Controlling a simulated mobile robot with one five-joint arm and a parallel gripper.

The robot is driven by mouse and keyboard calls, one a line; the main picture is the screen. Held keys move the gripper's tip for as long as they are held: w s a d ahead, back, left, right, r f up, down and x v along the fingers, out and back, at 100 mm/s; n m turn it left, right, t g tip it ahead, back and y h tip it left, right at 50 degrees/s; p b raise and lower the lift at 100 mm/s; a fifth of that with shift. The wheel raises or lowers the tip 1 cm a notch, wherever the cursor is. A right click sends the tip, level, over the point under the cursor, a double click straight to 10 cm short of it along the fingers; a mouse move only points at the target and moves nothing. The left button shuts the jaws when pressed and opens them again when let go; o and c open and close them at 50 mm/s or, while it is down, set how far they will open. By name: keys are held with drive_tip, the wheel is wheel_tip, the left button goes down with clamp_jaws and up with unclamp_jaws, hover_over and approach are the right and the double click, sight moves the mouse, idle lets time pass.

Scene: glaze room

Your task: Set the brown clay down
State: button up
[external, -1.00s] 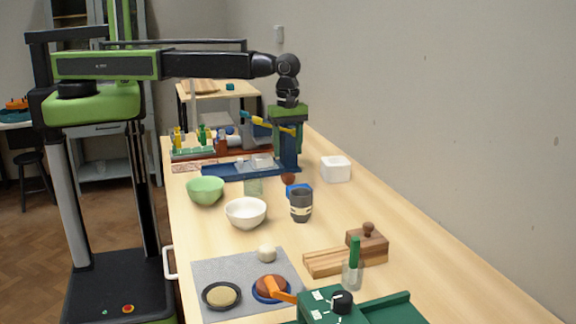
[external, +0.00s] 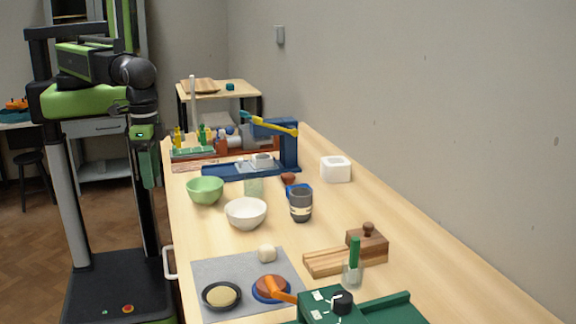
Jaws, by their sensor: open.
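A small brown lump of clay (external: 288,178) sits at the back edge of a small blue dish or block (external: 298,190), behind the dark banded cup; whether it rests on the blue thing or behind it I cannot tell. A second brown, flat round piece (external: 271,283) lies on a blue round plate on the grey mat, with an orange-handled tool across it. My gripper (external: 150,180) hangs pointing down at the left edge of the table, well away from both brown pieces. It is open, and I see nothing in it.
A blue press (external: 289,150) with a yellow lever stands at the back. Green bowl (external: 205,190), white bowl (external: 246,212) and dark cup (external: 301,205) stand mid-table. A wooden block (external: 345,255) and green device (external: 350,310) are in front.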

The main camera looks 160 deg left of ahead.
drive_tip(key=s+d+m, duration=0.2)
drive_tip(key=d+m, duration=0.5)
drive_tip(key=d, duration=0.5)
drive_tip(key=s+d+m, duration=0.3)
drive_tip(key=d+m, duration=0.5)
drive_tip(key=d, duration=0.5)
drive_tip(key=shift+s, duration=0.35)
drive_tip(key=shift+f+b, duration=2.65)
drive_tip(key=shift+b, duration=0.05)
